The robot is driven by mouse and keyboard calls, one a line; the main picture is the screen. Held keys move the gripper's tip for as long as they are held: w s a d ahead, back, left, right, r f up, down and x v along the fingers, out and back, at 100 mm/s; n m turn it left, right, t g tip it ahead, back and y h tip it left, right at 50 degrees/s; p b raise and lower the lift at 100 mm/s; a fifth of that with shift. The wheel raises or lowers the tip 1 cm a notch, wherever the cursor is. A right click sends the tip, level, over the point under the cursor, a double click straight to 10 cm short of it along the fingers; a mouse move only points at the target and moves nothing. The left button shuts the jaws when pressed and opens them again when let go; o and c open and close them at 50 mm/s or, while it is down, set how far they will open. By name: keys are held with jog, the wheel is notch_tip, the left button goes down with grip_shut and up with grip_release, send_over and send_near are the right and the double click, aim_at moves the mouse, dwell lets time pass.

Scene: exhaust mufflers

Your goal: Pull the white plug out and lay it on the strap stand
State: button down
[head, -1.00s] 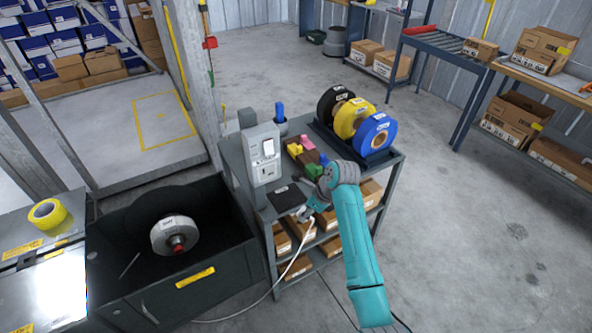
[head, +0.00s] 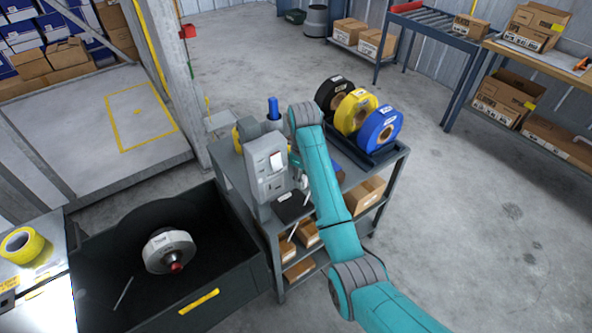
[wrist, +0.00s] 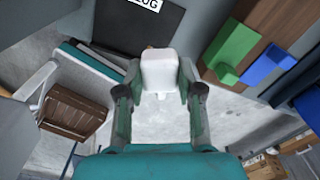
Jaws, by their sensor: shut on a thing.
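The white plug (wrist: 160,72) stands between the two fingers of my gripper (wrist: 159,90) in the wrist view, and the fingers are shut on it. In the head view my gripper (head: 299,168) is above the cart top beside the grey box with a screen, mostly hidden by my arm. The grey cart (head: 238,186), which carries the strap rolls, stands at the middle. A black pad (head: 292,206) lies on its near end; in the wrist view the pad (wrist: 120,28) shows a partly cut-off white label, above the plug. The plug's socket cannot be made out.
The grey box (head: 266,170) stands upright on the cart, close left of my gripper. Black, yellow and blue strap rolls (head: 357,110) stand at the back right. Green (wrist: 232,50) and blue (wrist: 268,62) parts are right of the plug. A dark bin (head: 225,285) stands left.

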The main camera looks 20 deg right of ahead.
aim_at(302, 199)
jog(key=shift+f, duration=3.95)
jog(key=c, duration=0.7)
grip_release()
jog(key=shift+o, duration=0.2)
notch_tip(302, 199, up, 8)
jog(key=shift+f, duration=0.25)
